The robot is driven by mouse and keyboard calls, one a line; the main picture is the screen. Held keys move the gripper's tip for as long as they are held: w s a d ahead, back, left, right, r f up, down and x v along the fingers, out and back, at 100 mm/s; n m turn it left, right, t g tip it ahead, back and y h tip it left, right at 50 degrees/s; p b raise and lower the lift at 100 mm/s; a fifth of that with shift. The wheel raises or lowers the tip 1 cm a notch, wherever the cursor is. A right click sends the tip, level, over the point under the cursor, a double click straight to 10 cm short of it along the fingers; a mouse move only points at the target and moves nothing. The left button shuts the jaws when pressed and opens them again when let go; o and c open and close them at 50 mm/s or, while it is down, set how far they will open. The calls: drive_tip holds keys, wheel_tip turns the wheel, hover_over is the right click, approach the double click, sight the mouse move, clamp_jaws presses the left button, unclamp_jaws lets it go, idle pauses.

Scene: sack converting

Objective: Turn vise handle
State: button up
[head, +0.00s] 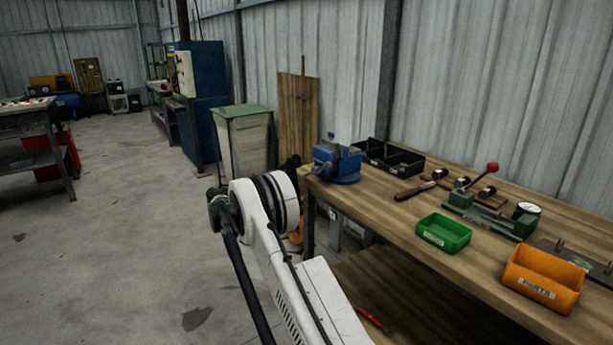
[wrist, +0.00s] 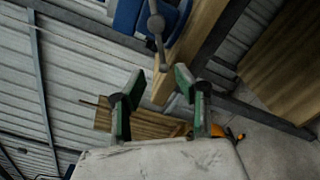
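In the wrist view the blue vise body (wrist: 128,16) is at the top, cut off by the frame. Its grey vise handle (wrist: 157,40) is a bar with a round middle and a knob at its lower end. My gripper (wrist: 160,77) is open, its two green-padded fingers apart. The handle's lower end shows between the fingertips in the picture; I see no contact and cannot tell the depth gap. In the head view my arm mostly hides the gripper, and the handle is not clear.
The workbench (head: 400,222) carries black bins (head: 390,158), a green tray (head: 443,233), an orange bin (head: 543,279) and a red-knobbed press tool (head: 490,205). A green-topped cabinet (head: 244,135) stands behind.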

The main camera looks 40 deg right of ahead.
sight(308, 174)
drive_tip(key=d, duration=0.8)
drive_tip(key=s+d+b, duration=0.1)
drive_tip(key=d, duration=0.3)
drive_tip(key=shift+d, duration=0.25)
drive_tip(key=shift+c, duration=0.4)
clamp_jaws()
